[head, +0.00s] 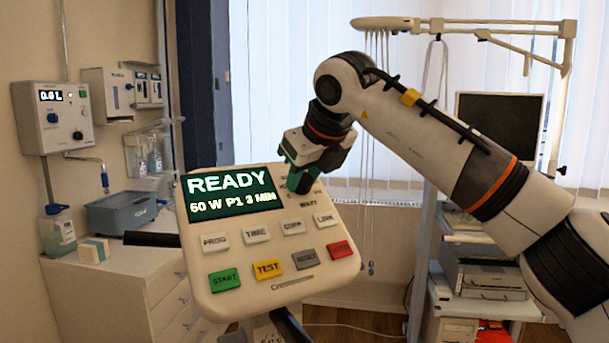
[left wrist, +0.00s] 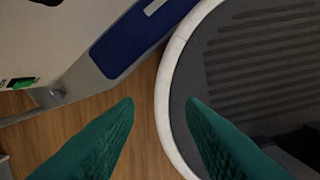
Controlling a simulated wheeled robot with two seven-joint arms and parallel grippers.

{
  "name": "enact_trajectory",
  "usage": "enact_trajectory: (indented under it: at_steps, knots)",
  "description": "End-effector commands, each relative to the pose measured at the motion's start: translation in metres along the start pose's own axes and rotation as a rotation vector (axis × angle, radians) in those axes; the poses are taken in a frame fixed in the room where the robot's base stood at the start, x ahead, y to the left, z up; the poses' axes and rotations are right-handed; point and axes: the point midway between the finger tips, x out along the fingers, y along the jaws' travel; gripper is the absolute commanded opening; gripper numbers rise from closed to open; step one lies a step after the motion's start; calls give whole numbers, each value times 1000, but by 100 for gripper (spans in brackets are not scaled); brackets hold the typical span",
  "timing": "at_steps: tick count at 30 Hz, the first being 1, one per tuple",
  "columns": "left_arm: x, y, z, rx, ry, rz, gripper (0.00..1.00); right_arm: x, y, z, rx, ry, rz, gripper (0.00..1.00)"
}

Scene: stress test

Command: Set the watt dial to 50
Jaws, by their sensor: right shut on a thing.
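The control panel (head: 268,245) is a pale tilted console. Its dark green display (head: 231,199) reads READY, with a line below that looks like 50 W or 60 W, P1, 3 MIN; the first digit is hard to tell. My right gripper (head: 301,181) is at the panel's upper right, beside the display, shut on the watt dial.
The panel carries several buttons, including a green START (head: 224,280), a yellow TEST (head: 268,269) and a red one (head: 340,249). A white cabinet (head: 125,290) with a blue-grey basin (head: 121,211) stands left. A trolley with a monitor (head: 499,125) stands right.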

Motion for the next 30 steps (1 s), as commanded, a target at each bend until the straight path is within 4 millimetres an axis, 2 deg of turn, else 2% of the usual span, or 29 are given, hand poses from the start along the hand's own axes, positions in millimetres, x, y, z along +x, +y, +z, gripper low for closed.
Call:
enact_trajectory:
  at_steps: [4, 5, 8, 16, 20, 23, 30]
  knots:
    - [0, 0, 0, 0, 0, 0, 36, -1, 1, -1, 0, 2, 2, 11]
    - [0, 0, 0, 0, 0, 0, 36, -1, 1, -1, 0, 2, 2, 39]
    - [0, 0, 0, 0, 0, 0, 36, -1, 1, 0, -1, 2, 1, 55]
    - [0, 0, 0, 0, 0, 0, 36, -1, 0, 0, -1, 1, 1, 55]
    - [3, 0, 0, 0, 0, 0, 36, -8, 0, 0, -1, 3, 2, 55]
    - [8, 0, -1, 1, 0, 0, 36, -23, 0, 0, -2, 5, 2, 55]
    - [18, 0, -2, 1, 0, 0, 36, -75, 0, 1, -2, 4, 3, 55]
